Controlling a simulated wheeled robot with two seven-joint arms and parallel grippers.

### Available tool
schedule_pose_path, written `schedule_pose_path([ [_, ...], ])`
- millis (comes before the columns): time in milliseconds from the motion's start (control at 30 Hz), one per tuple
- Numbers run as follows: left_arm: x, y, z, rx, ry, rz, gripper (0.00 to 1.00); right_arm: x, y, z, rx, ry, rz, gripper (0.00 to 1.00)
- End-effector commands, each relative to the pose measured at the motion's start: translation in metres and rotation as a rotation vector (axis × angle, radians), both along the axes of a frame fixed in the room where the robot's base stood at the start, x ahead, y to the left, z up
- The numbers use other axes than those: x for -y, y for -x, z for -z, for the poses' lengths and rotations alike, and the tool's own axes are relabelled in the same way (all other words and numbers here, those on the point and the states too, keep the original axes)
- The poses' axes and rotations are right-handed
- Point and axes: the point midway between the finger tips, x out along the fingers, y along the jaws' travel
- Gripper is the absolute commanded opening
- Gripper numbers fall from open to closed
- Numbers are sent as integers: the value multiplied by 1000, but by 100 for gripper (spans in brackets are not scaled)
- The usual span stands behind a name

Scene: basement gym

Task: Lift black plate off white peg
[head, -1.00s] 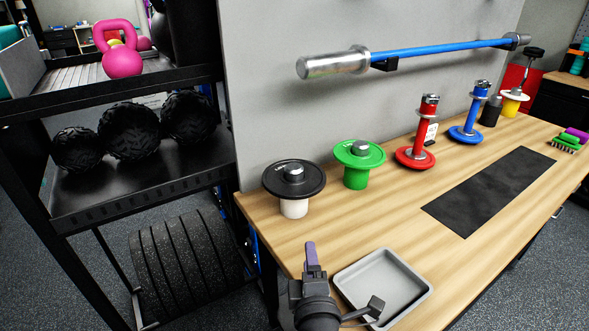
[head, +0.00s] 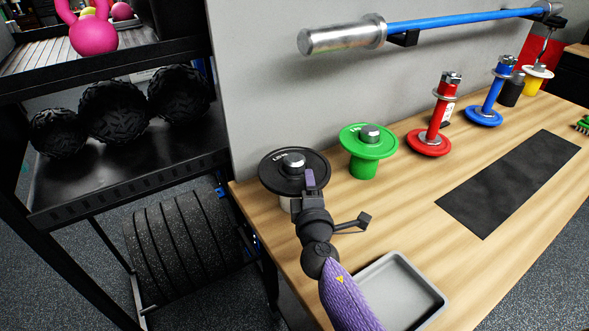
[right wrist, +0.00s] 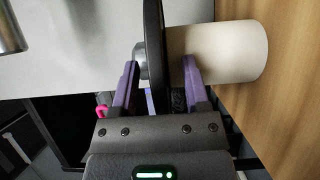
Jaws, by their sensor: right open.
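The black plate (head: 268,171) sits on top of the white peg (head: 285,205) at the near left end of the wooden bench, with a metal hub showing through its middle. My right gripper (head: 311,190) is at the plate's front edge in the head view. In the right wrist view my right gripper (right wrist: 160,82) is open, with one purple finger on each face of the black plate (right wrist: 154,40). The white peg (right wrist: 230,52) stands beyond the lower finger. I cannot tell whether the fingers touch the plate. My left gripper is not in view.
A green plate on a green peg (head: 366,146) stands close to the right. Red (head: 430,140) and blue (head: 485,112) pegs stand farther along. A grey tray (head: 440,302) lies near the front edge; a black mat (head: 510,185) lies right. A barbell (head: 345,36) hangs above.

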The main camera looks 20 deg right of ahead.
Motion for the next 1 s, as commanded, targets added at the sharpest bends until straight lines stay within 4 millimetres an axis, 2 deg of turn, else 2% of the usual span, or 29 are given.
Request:
schedule_pose_path([
  [167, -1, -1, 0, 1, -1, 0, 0, 0, 0, 0, -1, 0, 0, 59],
  [433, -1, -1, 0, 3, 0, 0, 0, 0, 0, 0, 0, 0, 0, 2],
  [1000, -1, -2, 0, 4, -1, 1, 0, 0, 0, 0, -1, 0, -1, 0],
])
